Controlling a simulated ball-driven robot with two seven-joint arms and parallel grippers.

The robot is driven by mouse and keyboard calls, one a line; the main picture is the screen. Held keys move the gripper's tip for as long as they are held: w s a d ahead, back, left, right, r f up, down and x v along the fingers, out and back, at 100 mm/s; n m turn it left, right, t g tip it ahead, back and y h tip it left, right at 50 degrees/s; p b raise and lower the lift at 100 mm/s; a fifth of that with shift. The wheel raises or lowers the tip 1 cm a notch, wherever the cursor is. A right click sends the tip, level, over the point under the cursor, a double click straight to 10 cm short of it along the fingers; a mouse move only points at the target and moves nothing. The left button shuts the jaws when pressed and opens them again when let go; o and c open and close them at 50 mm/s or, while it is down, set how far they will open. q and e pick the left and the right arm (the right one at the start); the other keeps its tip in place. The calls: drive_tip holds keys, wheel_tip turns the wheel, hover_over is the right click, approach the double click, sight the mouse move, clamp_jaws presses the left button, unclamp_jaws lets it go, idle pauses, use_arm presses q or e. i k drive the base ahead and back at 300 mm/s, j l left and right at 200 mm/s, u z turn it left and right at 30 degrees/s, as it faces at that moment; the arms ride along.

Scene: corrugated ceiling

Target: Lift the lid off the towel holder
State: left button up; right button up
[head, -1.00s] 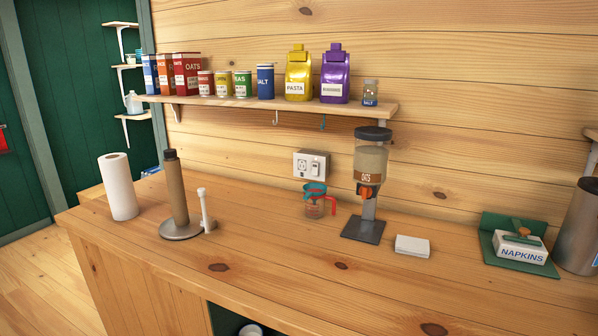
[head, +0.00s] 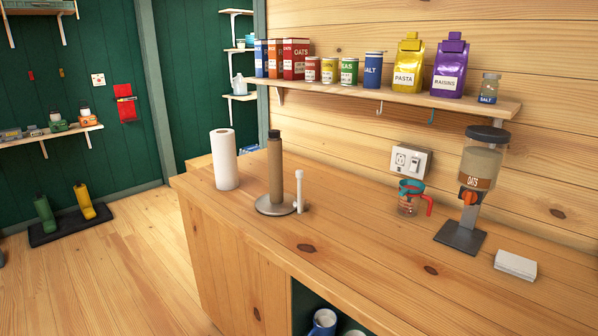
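The towel holder (head: 275,208) stands upright on the wooden counter in the head view. It has a round grey metal base, a brown cardboard tube around its middle and a dark cap, the lid (head: 274,134), on top. A thin white post (head: 299,190) rises at the right side of its base. A white paper towel roll (head: 224,160) stands apart, just left of the holder. Neither of my grippers is in view.
The counter (head: 340,245) has free room in front of the holder. A measuring cup (head: 408,198), an oats dispenser (head: 477,180) and white napkins (head: 515,265) stand to the right. A shelf (head: 400,97) with food packages hangs above. Open floor (head: 120,265) lies left.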

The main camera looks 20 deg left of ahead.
sight(274, 133)
drive_tip(key=z, duration=0.35)
drive_tip(key=j+z, duration=0.3)
drive_tip(key=k+j+z, duration=0.1)
drive_tip(key=j+z, duration=0.25)
drive_tip(key=j, duration=0.15)
drive_tip(key=k+j+z, duration=0.1)
drive_tip(key=j+z, duration=0.2)
drive_tip(key=j, duration=0.05)
